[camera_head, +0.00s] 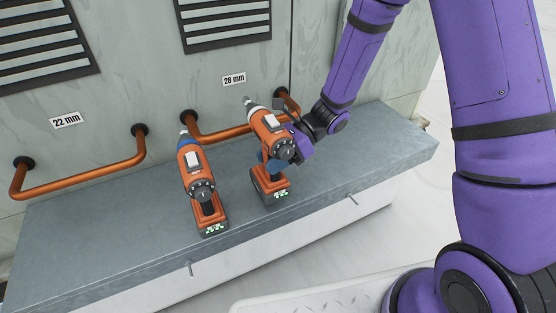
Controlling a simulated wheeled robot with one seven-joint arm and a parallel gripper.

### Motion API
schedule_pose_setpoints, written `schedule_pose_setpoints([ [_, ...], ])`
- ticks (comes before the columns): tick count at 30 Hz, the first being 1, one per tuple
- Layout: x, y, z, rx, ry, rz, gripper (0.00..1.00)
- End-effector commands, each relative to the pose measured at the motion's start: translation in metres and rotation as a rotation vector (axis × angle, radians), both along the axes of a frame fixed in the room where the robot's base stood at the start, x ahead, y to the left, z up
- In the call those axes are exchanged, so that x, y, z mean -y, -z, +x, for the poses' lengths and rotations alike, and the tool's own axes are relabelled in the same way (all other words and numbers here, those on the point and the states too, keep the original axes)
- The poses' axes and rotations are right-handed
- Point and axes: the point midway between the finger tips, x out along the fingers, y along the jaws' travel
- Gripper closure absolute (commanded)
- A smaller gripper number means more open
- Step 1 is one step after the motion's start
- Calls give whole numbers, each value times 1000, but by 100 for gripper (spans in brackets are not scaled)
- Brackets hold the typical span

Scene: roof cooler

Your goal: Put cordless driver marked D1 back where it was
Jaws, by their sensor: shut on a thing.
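Two orange and black cordless drivers are in the head view. The right driver (270,128) is upright, with its pale-tipped chuck pointing toward the wall and up-left. My gripper (268,160) is shut on this driver around its handle, just below the body. Its battery base is at the ledge top (350,150); I cannot tell if it rests or hovers slightly. The left driver (196,172) stands upright on the ledge, with a blue-grey chuck toward the wall. No D1 mark is legible on either driver. The fingers are partly hidden by the driver.
Copper pipes (85,178) bend out of the wall behind the ledge, under labels "22 mm" (66,120) and "28 mm" (234,79). The ledge is clear at far left and right. Small handles (190,269) protrude from its front.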

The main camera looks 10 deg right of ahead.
Motion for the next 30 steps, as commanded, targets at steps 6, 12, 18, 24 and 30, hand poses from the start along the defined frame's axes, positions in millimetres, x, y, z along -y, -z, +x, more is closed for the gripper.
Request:
schedule_pose_setpoints([
  [6,-8,16,5,-4,1,1,100],
  [12,-8,34,5,0,-1,2,100],
  [18,-8,35,5,1,0,3,100],
  [24,-8,38,5,0,0,2,100],
  [30,-7,38,5,0,0,0,32],
])
